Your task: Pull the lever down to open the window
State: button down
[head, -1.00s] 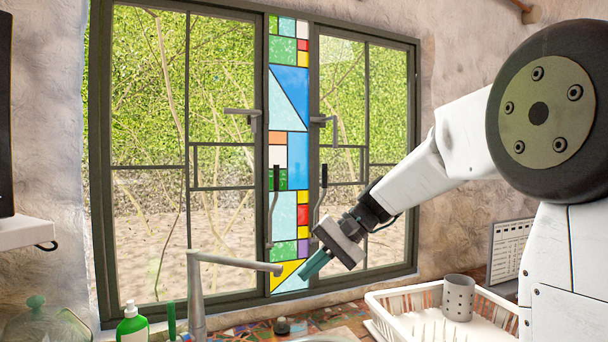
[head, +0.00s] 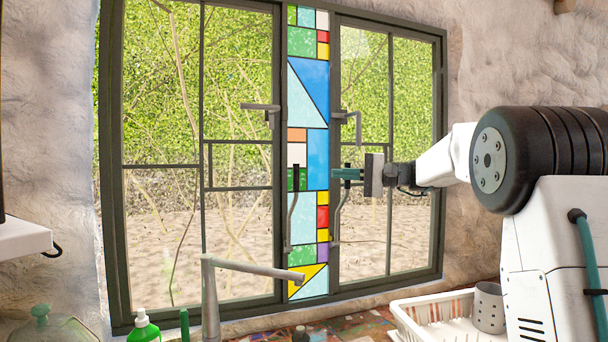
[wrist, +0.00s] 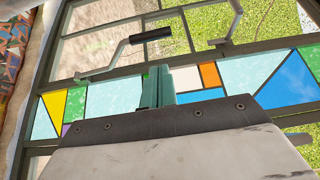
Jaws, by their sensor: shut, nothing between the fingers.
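Two bent metal levers with black grips hang at the window's (head: 278,230) middle: a left lever (head: 291,215) and a right lever (head: 338,215). Both grips point up. My gripper (head: 338,174), with teal fingers, is shut and empty. It overlaps the right lever's grip in the head view; whether they touch cannot be told. In the wrist view, the shut fingers (wrist: 160,78) lie over the stained-glass strip. The left lever (wrist: 115,52) shows beyond them, and the right lever is mostly hidden. Both casements look closed.
Two L-shaped handles (head: 260,107) (head: 348,115) sit higher on the frames. A tap (head: 210,295) stands below at the front. A white dish rack (head: 435,315) holds a metal cup (head: 488,307) at lower right. A soap bottle (head: 143,328) is at lower left.

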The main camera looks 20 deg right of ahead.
jog(key=x, duration=1)
jog(key=shift+a, duration=0.15)
jog(key=shift+s, duration=0.1)
